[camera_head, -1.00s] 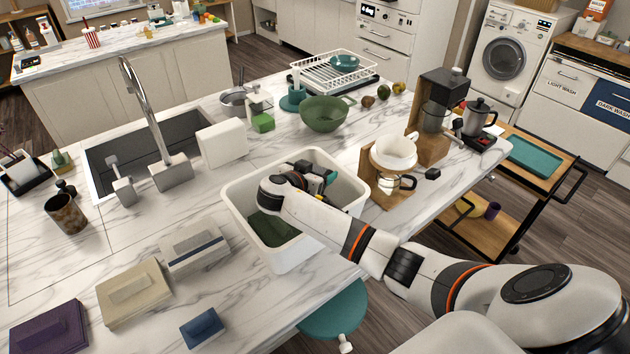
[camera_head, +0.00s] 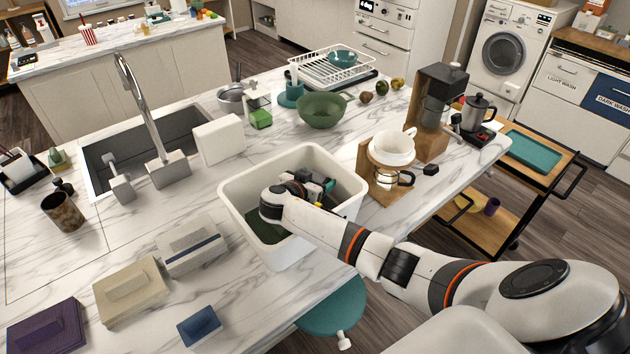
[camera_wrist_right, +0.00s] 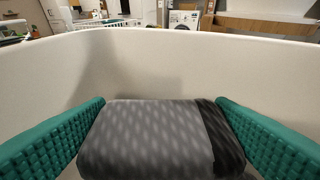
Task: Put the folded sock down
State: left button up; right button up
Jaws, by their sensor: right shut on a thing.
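My right gripper (camera_head: 322,190) is inside the white bin (camera_head: 232,212) on the marble counter, below its rim. In the right wrist view, its two teal ribbed pads (camera_wrist_right: 160,135) are shut on the folded sock (camera_wrist_right: 145,135), a grey patterned roll with a darker band at its right end. The bin's pale wall (camera_wrist_right: 160,65) stands behind the sock. In the head view the wrist and hand largely hide the sock, and I cannot tell whether it touches the bin floor. My left gripper is not in view.
Dark green cloth (camera_head: 258,226) lies in the bin. Folded purple (camera_head: 47,328), beige (camera_head: 132,290), grey (camera_head: 190,245) and small blue (camera_head: 199,326) cloths lie left of it. A coffee stand (camera_head: 385,185) stands close right of the bin. A green bowl (camera_head: 322,111) is behind.

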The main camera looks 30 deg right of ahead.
jog(key=o, duration=1)
jog(key=shift+s+a+f, duration=0.1)
jog(key=shift+s+f, duration=0.15)
jog(key=shift+f, duration=0.2)
jog(key=shift+r+p, duration=0.45)
jog(key=shift+p, duration=0.15)
jog(key=shift+w+a+r+p, duration=0.1)
jog(key=shift+a+r+p, duration=0.05)
jog(key=shift+r+p, duration=0.15)
jog(key=b+v, duration=0.3)
jog(key=v, duration=0.7)
jog(key=shift+a, duration=0.15)
jog(key=shift+s+a+r+b, duration=0.3)
jog(key=shift+a+r, duration=0.15)
